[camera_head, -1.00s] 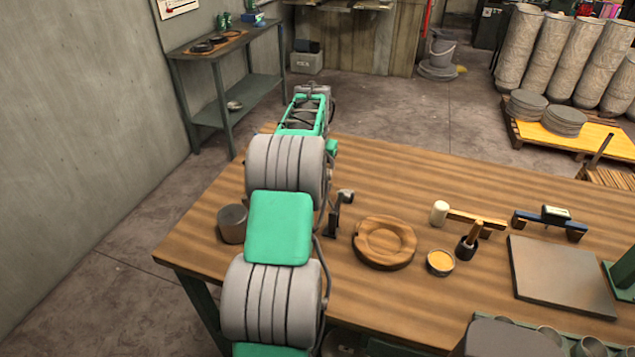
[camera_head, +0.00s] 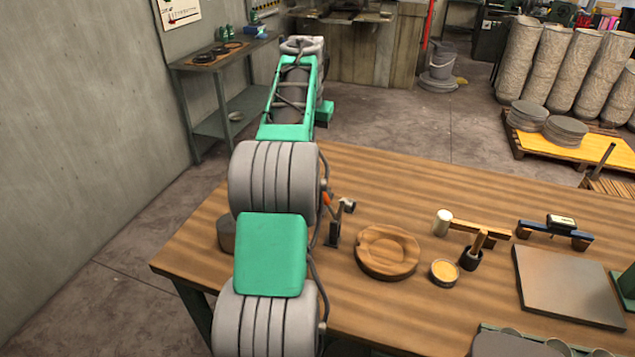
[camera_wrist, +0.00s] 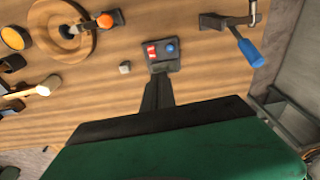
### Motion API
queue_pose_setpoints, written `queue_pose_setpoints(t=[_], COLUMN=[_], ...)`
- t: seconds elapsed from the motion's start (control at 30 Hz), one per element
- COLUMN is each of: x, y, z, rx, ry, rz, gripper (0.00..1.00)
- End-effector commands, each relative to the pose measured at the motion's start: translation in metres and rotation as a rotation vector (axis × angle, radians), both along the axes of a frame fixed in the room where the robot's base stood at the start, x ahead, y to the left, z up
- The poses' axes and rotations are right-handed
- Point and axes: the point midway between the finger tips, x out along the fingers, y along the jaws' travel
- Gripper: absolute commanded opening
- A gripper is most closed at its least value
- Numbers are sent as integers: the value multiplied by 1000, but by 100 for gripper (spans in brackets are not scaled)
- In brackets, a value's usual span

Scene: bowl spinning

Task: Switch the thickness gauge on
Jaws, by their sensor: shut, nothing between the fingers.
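In the wrist view, a small dark grey device (camera_wrist: 164,57) with a red button and a blue button lies on the wooden table, right past my fingertips. It looks like the thickness gauge, but I cannot read a label. My gripper (camera_wrist: 160,80) is shut and empty, with its dark fingers pointing at the device's near edge. I cannot tell whether they touch it. In the head view my arm hides the device and my gripper.
A mallet (camera_head: 470,226), a yellow-filled tin (camera_head: 444,272) and a flat grey slab (camera_head: 570,287) are further right.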

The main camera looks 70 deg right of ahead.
Motion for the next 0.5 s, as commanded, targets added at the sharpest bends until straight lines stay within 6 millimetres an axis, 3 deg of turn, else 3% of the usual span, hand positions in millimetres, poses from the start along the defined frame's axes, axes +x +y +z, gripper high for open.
queue_pose_setpoints(t=[0.03,0.13,0.23,0.3,0.4,0.5], x=[4,3,0,-8,-19,-21], y=[12,42,62,68,58,38], z=[14,22,11,-12,-56,-56], rx=[-22,-21,-41,-64,-106,-192], ry=[-7,-7,-9,-2,22,18], rz=[12,17,2,-19,-47,-50], gripper=[0,0,0,0,0,0])
